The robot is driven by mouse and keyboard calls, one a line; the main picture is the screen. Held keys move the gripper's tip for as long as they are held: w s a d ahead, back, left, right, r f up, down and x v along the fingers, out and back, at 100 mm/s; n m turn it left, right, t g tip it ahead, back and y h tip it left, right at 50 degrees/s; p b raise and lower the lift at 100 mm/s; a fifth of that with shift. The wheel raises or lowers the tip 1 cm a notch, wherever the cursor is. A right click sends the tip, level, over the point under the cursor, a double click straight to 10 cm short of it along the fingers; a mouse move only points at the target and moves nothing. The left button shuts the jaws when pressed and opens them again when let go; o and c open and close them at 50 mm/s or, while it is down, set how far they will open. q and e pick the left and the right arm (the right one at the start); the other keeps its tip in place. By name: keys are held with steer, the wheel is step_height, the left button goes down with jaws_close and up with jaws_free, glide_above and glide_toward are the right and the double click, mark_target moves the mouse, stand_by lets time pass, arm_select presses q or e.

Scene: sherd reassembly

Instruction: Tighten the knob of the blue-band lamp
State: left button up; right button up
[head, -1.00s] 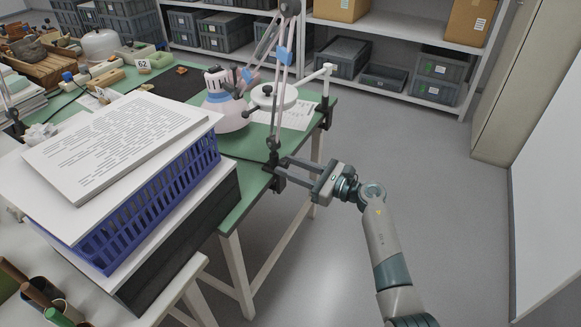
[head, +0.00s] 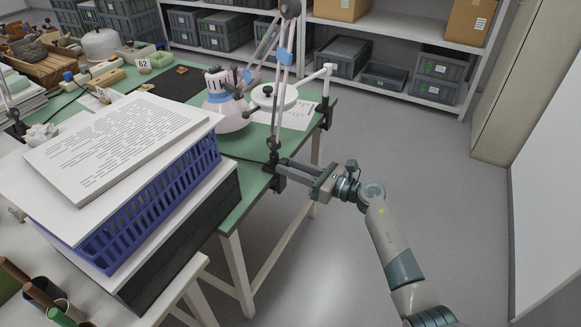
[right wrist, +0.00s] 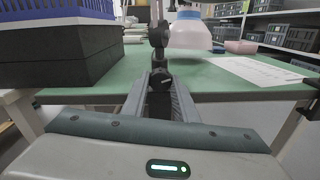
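Contact looks close, though the fingers partly hide the knob. A pale shade (head: 228,112) stands behind the post. My left gripper is not in view.
A blue basket (head: 150,205) with papers on it rests on dark slabs left of the post. The floor (head: 460,220) right of the table is clear.

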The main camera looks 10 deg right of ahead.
steer(key=o, duration=0.4)
arm_select(q)
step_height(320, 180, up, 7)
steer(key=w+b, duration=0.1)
steer(key=b, duration=0.1)
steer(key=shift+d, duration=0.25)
arm_select(e)
steer(key=shift+v, duration=8.75)
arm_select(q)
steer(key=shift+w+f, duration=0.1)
